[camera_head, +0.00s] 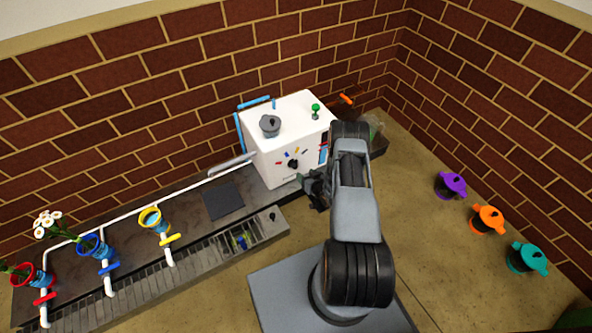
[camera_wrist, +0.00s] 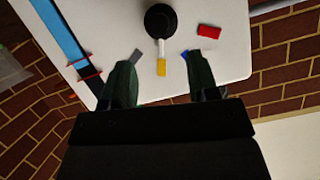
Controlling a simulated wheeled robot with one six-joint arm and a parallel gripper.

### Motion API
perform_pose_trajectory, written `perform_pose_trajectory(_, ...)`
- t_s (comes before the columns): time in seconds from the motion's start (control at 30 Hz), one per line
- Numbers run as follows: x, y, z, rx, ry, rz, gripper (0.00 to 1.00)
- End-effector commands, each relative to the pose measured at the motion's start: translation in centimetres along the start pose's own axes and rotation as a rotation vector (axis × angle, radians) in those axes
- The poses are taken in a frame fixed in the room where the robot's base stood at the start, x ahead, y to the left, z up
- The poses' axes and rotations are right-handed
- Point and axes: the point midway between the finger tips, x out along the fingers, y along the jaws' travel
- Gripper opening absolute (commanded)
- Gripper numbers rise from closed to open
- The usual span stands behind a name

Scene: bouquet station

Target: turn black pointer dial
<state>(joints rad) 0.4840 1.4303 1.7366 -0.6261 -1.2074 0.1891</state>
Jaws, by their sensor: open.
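The black pointer dial (camera_head: 293,163) is on the front face of the white box-shaped machine (camera_head: 270,160), with coloured marks around it. In the wrist view the round black dial (camera_wrist: 160,20) is at the top centre. A pale pointer runs from it toward a yellow mark (camera_wrist: 161,68). My gripper (camera_head: 313,188) is in front of the machine's face, close to the dial's lower right in the head view. In the wrist view my gripper (camera_wrist: 161,80) is open and empty, its fingers apart on either side of the yellow mark, short of the dial.
Grey, blue (camera_wrist: 184,54) and red (camera_wrist: 208,31) marks also surround the dial. A grey knobbed lid (camera_head: 270,124) and a green knob (camera_head: 315,110) top the machine. Coloured flower holders (camera_head: 152,219) line the left bench. Purple, orange and teal lidded pots (camera_head: 488,219) stand at right.

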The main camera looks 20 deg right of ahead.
Motion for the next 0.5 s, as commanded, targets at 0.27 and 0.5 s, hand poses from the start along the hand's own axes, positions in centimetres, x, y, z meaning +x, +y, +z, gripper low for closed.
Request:
perform_pose_trajectory(0.27,5.3,0.1,0.3,-0.001,0.001,0.000,0.55)
perform_pose_trajectory(0.5,8.0,0.1,0.2,0.000,-0.001,0.001,0.55)
